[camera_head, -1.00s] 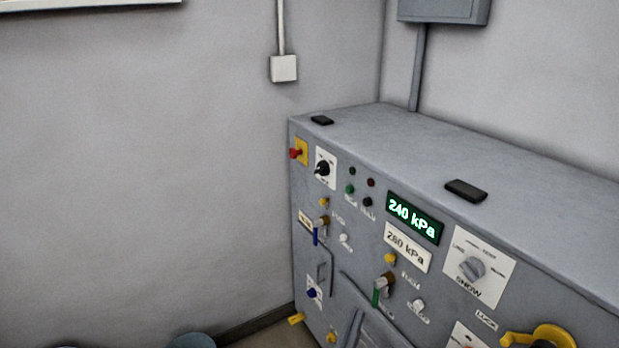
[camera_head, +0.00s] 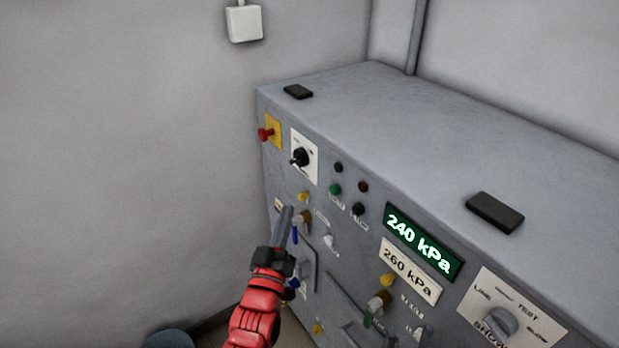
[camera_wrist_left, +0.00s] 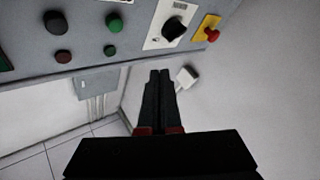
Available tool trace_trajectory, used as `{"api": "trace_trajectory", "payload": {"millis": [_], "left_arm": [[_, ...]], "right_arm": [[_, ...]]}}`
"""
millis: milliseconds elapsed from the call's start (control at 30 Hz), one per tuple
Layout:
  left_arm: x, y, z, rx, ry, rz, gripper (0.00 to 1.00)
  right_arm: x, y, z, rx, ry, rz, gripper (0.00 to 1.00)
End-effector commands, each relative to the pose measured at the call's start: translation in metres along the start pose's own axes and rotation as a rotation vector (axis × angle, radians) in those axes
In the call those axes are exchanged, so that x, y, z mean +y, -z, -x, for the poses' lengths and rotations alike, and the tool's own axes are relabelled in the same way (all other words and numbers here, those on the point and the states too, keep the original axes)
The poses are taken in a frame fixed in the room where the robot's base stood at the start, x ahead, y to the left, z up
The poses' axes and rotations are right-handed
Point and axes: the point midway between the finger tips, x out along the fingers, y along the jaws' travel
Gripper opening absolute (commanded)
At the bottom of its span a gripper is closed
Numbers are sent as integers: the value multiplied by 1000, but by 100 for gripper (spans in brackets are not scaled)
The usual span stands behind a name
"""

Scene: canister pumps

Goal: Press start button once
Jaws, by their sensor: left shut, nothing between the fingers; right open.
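The green button (camera_head: 335,189) is on the cabinet's front panel, above a small label too blurred to read for certain. A black button (camera_head: 358,209) is to its right. In the left wrist view the green button (camera_wrist_left: 114,24) is at the top, left of the fingers, with the black button (camera_wrist_left: 56,22) further left. My left gripper (camera_head: 287,211) is shut and empty, in front of the panel, below and left of the green button and apart from it. Its fingers also show in the left wrist view (camera_wrist_left: 159,76). My right gripper is out of view.
A dark green lamp (camera_head: 338,167) and a dark red lamp (camera_head: 363,187) sit above the buttons. A black rotary switch (camera_head: 300,157) and a red emergency knob (camera_head: 266,134) are left of them. The display (camera_head: 422,240) reads 240 kPa. Yellow knobs and valve handles protrude below.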

Motion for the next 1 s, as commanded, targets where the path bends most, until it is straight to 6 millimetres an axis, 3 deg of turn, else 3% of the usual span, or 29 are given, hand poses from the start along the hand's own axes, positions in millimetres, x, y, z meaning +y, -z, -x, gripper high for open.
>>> {"api": "trace_trajectory", "payload": {"millis": [467, 867, 1000], "left_arm": [[4, -2, -5, 0, 0, 3, 0], [32, -28, -43, -2, 0, 4, 0], [37, -39, -52, -2, 2, 3, 0]], "right_arm": [[0, 0, -3, 0, 0, 0, 58], [1, 3, -19, 0, 0, 0, 58], [1, 2, -14, 0, 0, 0, 58]]}}
